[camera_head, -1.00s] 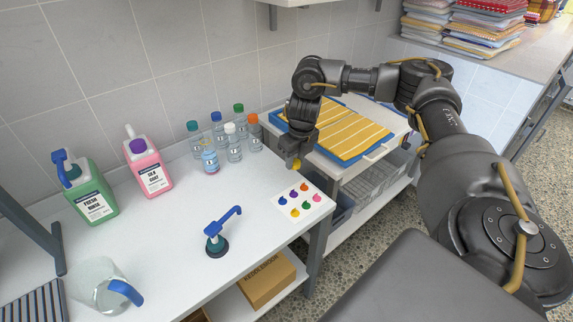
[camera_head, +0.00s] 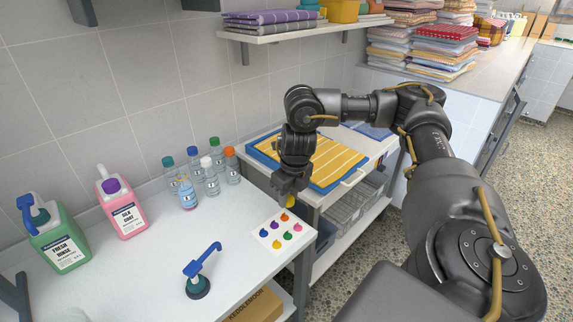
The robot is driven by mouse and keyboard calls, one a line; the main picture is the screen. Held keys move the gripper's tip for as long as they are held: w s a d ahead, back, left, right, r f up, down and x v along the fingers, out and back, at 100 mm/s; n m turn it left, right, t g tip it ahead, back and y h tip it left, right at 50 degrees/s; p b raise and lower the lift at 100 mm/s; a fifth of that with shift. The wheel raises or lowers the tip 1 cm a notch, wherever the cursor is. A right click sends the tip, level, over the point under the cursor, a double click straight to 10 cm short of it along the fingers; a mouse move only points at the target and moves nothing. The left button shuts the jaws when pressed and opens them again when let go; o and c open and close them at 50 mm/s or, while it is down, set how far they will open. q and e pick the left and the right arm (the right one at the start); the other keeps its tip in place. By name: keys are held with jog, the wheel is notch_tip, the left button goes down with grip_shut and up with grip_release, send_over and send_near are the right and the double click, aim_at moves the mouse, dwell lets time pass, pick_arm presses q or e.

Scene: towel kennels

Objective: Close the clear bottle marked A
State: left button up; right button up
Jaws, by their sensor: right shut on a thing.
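Several small clear bottles stand grouped at the back of the white table; their letters are too small to read, so I cannot tell which is marked A. A front bottle (camera_head: 188,194) has a bluish and reddish label, and I see no coloured cap on it. The others behind have teal, blue, green, white and orange caps, such as the orange-capped bottle (camera_head: 232,168). My right gripper (camera_head: 288,193) is shut on a small yellow thing (camera_head: 290,201), mostly hidden by the fingers. It is above the table's right end, right of the bottles. My left gripper is out of view.
A white card (camera_head: 270,246) with several coloured knobs lies below my right gripper. Green (camera_head: 61,246) and pink (camera_head: 124,208) jugs stand left. A side stand with a yellow striped towel (camera_head: 338,160) is right.

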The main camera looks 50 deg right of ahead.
jog(key=a+r+n+g+y, duration=0.1)
jog(key=a+n+g, duration=0.2)
jog(key=a+n, duration=1.8)
jog(key=s+n, duration=0.1)
jog(key=n, duration=0.4)
jog(key=shift+a+r, duration=0.2)
jog(key=shift+a, duration=0.05)
jog(key=shift+w, duration=0.1)
